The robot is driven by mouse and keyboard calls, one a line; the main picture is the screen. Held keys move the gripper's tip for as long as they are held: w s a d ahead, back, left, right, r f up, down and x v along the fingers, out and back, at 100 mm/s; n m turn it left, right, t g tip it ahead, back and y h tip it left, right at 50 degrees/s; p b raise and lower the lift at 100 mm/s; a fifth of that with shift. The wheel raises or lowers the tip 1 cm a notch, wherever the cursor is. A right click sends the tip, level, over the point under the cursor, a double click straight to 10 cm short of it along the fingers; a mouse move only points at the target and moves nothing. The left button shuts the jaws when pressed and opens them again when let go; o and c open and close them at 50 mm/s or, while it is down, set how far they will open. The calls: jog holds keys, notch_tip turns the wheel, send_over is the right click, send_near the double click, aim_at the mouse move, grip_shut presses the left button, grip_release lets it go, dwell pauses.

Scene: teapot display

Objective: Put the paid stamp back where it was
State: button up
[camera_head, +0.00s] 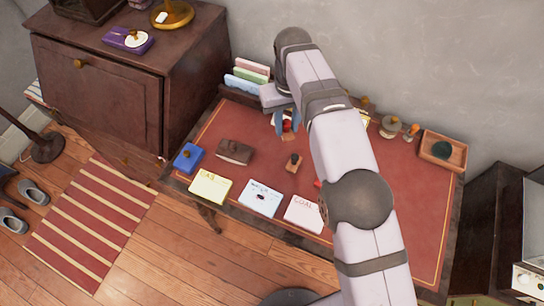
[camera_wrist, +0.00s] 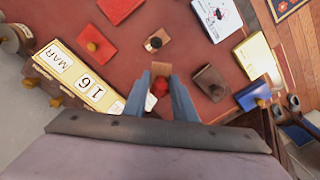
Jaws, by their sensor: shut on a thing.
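My gripper (camera_head: 285,124) is over the back left part of the desk, below the letter rack. Its two blue-grey fingers, also in the wrist view (camera_wrist: 160,92), are shut on a stamp with a round red knob (camera_wrist: 159,87) and a wooden block (camera_wrist: 161,69). Its lettering is not visible, nor whether it touches the desk. A second wooden stamp with a dark knob (camera_head: 293,163) stands on the desk in front of the gripper; it also shows in the wrist view (camera_wrist: 157,41).
A brown box (camera_head: 235,153) and a blue box (camera_head: 188,157) are at the left, with bills (camera_head: 260,199) along the front edge. A letter rack (camera_head: 246,82) stands behind. A calendar (camera_wrist: 82,84) and red boxes (camera_wrist: 92,44) are near. A wooden tray (camera_head: 428,157) is at right.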

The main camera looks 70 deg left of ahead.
jog(key=shift+n, duration=0.4)
jog(key=shift+s+a+f+p, duration=0.2)
jog(key=shift+s+f, duration=0.45)
jog(key=shift+f, duration=1.1)
jog(key=shift+s+a+f+p, duration=0.1)
jog(key=shift+s+f+p, duration=0.15)
jog(key=shift+s+f, duration=0.95)
jog(key=shift+s+a+f+p, duration=0.15)
jog(key=shift+f+p, duration=0.1)
jog(key=shift+f, duration=2)
jog(key=shift+d+f, duration=0.1)
jog(key=shift+f, duration=0.15)
jog(key=o, duration=0.8)
jog(key=shift+o, duration=0.2)
notch_tip(320, 180, up, 12)
jog(key=b, duration=0.1)
jog(key=shift+r, duration=0.25)
